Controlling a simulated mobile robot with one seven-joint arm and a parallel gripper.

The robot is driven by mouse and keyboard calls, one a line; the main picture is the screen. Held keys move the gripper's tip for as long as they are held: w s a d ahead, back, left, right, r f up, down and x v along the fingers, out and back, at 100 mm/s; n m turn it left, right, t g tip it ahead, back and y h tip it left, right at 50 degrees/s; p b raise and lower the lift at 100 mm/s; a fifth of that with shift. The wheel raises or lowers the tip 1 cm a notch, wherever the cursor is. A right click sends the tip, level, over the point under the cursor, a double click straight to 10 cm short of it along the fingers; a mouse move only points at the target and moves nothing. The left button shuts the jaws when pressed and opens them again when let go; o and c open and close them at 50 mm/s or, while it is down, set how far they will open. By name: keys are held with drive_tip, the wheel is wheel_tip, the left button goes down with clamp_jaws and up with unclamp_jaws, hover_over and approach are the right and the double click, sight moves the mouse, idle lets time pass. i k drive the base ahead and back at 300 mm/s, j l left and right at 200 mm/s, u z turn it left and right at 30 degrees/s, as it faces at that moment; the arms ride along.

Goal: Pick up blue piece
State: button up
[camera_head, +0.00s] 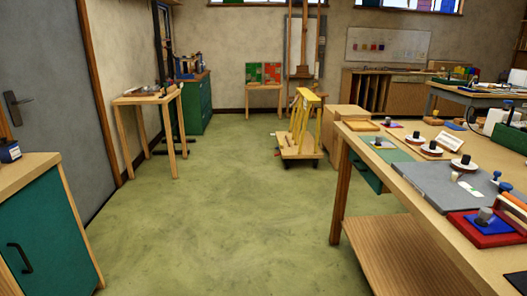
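A flat blue piece (472,222) with a dark grey knob on it lies in a red tray (488,239) near the front right of the long wooden workbench (420,210). Another small flat blue item (455,126) lies farther back on the same bench. I cannot tell which of these the task names. My gripper is not in view.
A grey mat (437,184) and several round white bases with dark knobs lie on the bench. A green cabinet (50,235) stands at the left, and a yellow-framed cart (300,150) stands ahead. The green floor (215,225) between is clear.

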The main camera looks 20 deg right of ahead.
sight(486, 222)
drive_tip(key=i+l+z, duration=0.1)
drive_tip(key=i+z, duration=0.4)
drive_tip(key=z, duration=0.2)
drive_tip(key=i+z, duration=0.25)
drive_tip(key=z, duration=0.15)
drive_tip(key=i+z, duration=0.5)
drive_tip(key=z, duration=0.15)
